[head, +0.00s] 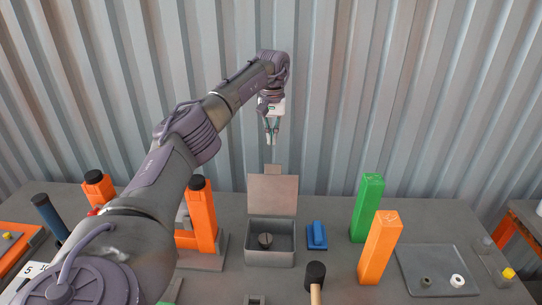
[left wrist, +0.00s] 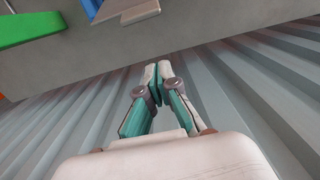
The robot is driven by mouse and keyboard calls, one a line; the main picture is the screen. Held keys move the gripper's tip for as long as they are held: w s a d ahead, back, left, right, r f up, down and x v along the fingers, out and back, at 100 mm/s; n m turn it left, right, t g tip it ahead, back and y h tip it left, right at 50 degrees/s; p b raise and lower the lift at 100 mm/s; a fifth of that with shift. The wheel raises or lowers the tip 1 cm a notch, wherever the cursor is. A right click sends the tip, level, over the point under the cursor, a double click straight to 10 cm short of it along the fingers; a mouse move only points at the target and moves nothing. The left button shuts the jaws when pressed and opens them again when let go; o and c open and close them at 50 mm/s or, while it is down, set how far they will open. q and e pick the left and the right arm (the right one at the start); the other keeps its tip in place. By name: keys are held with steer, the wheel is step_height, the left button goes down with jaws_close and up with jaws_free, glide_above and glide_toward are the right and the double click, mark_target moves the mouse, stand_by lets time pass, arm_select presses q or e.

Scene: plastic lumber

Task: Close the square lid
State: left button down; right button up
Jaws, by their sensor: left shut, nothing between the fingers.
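The square lid (head: 273,194) stands up, open, at the back edge of a grey square box (head: 269,257) on the table. A tab rises from the lid's top edge. A dark round piece (head: 265,240) lies inside the box. My left gripper (head: 271,143) is shut and empty, above and behind the lid, near the wall and apart from the lid. In the left wrist view the shut fingertips (left wrist: 158,68) point toward the table edge, and part of the lid (left wrist: 128,10) shows at the top. My right gripper is not in view.
A blue block (head: 317,236) lies right of the box. Green (head: 368,208) and orange (head: 380,248) posts stand farther right. A mallet (head: 315,278) is in front. An orange post (head: 201,215) stands left. The corrugated wall (head: 400,90) is behind.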

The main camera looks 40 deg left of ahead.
arm_select(q)
steer(key=s+f+p, duration=0.1)
steer(key=s+d+f+p, duration=0.1)
steer(key=f, duration=0.1)
steer(key=d+f+p, duration=0.1)
steer(key=shift+s+d+f, duration=0.2)
steer(key=shift+s+f, duration=0.1)
steer(key=shift+s, duration=0.1)
stand_by(0.5)
